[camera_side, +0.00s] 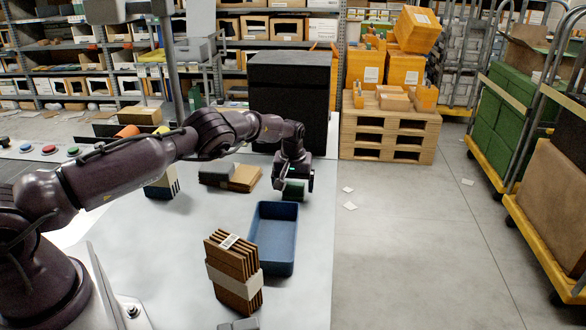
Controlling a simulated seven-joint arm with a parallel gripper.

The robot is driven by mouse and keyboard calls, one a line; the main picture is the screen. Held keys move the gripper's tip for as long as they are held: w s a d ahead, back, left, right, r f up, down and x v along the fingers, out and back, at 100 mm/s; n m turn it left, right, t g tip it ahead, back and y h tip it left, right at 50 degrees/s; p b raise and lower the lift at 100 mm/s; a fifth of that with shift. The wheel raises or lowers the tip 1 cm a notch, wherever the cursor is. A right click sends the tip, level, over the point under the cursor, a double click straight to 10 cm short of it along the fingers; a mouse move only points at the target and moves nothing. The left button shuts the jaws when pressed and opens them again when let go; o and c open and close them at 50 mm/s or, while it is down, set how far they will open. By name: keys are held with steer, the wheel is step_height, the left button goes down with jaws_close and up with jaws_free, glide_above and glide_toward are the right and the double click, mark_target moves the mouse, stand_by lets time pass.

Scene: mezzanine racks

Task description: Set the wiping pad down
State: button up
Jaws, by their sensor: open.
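My gripper (297,183) points down near the right edge of the grey table, just behind the blue tray. It is open. A small dark green block (293,190), which looks like the wiping pad, is right at the fingers and low near the table. The gripper partly hides it, and I cannot tell whether a finger touches it. The blue tray (259,262) is open and looks empty.
A strapped stack of brown boards (233,272) stands left of the tray. A large black box (290,95) stands at the back. The table's right edge is close to the gripper.

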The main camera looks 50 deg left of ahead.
step_height(320, 180, up, 12)
steer(key=s+d, duration=0.1)
step_height(320, 180, up, 12)
steer(key=t+h, duration=0.1)
glide_above(293, 189)
steer(key=s+d, duration=0.3)
steer(key=s, duration=0.2)
steer(key=s+d+r+m+t+h, duration=0.1)
steer(key=s+d+r+m, duration=0.3)
steer(key=s+r, duration=0.45)
steer(key=s+d+m+t, duration=0.1)
steer(key=s+d, duration=0.3)
steer(key=s, duration=0.7)
steer(key=s+d+m+t, duration=0.1)
steer(key=s+d+m, duration=0.3)
steer(key=s, duration=0.8)
steer(key=shift+d+r+y, duration=0.2)
steer(key=shift+d+y, duration=0.2)
steer(key=shift+d, duration=0.2)
